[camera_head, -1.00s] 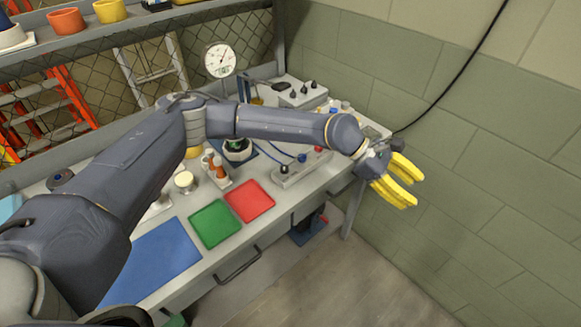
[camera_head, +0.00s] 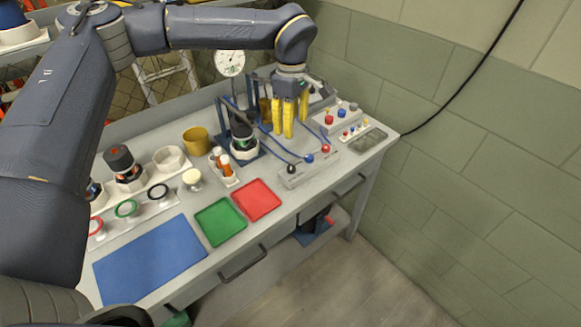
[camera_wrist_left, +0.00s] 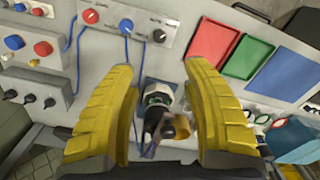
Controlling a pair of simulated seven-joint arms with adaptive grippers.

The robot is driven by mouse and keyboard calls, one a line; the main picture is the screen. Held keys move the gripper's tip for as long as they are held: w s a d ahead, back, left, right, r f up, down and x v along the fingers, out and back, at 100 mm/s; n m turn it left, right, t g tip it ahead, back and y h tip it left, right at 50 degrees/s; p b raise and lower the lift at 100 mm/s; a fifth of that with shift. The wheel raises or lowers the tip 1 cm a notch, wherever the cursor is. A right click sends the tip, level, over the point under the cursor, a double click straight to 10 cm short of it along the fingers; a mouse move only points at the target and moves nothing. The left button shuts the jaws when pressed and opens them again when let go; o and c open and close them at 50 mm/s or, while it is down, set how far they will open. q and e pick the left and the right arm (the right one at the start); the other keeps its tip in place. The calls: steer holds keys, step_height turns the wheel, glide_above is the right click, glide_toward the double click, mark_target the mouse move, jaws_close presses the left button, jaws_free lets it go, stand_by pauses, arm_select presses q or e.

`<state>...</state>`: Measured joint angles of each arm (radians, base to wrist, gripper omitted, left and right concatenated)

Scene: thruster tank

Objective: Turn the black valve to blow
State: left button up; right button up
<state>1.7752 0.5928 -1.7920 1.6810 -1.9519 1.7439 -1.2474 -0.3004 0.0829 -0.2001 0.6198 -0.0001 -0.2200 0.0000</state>
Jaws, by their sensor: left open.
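The black valve (camera_head: 291,168) is a small dark knob at the left end of a grey block (camera_head: 305,172), beside a blue knob (camera_head: 309,158) and a red knob (camera_head: 325,149). In the left wrist view the black valve (camera_wrist_left: 159,36) lies beyond the fingertips, near small printed labels whose wording I cannot read surely. My left gripper (camera_head: 290,128) points down with yellow fingers apart, behind the block in the head view. It also shows in the left wrist view (camera_wrist_left: 155,75), empty and not touching the valve. My right gripper is not in view.
A dark cylinder in a white ring (camera_head: 243,146) stands left of the fingers. Blue hoses run nearby. Red (camera_head: 257,200), green (camera_head: 220,222) and blue (camera_head: 150,258) mats lie in front. A box with colored knobs (camera_head: 336,119) stands to the right.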

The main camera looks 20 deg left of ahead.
mark_target(291, 167)
arm_select(q)
step_height(291, 167, down, 17)
stand_by(0.6)
steer(key=shift+o, duration=0.2)
jaws_close()
stand_by(0.3)
